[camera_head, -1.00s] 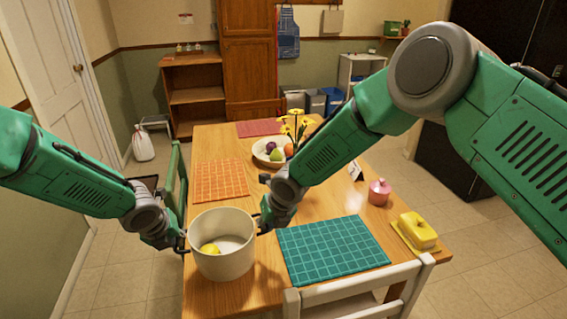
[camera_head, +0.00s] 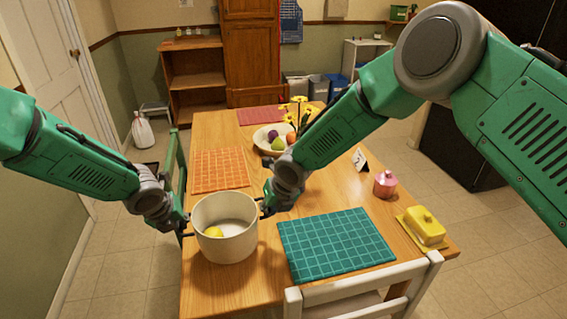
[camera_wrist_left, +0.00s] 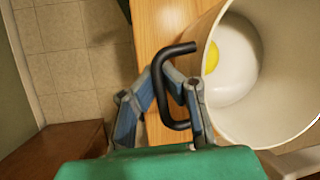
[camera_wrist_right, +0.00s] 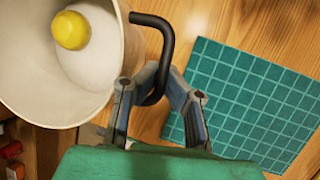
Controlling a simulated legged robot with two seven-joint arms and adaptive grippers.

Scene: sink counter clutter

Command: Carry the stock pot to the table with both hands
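The cream stock pot (camera_head: 226,247) is upright over the near left part of the wooden table (camera_head: 330,196). I cannot tell whether its base touches the wood. A lemon (camera_head: 214,232) lies inside it, also seen in the right wrist view (camera_wrist_right: 70,30). My left gripper (camera_wrist_left: 165,78) has its fingers closed around the black left handle (camera_wrist_left: 158,95). My right gripper (camera_wrist_right: 158,78) has its fingers closed around the black right handle (camera_wrist_right: 166,45). In the head view, the left gripper (camera_head: 182,222) and right gripper (camera_head: 266,203) flank the pot.
A teal mat (camera_head: 335,244) lies right of the pot, and an orange mat (camera_head: 220,170) behind it. A fruit bowl (camera_head: 263,145), pink jar (camera_head: 385,184) and yellow butter dish (camera_head: 425,228) stand on the table. Chairs are at the left (camera_head: 176,165) and front (camera_head: 365,290).

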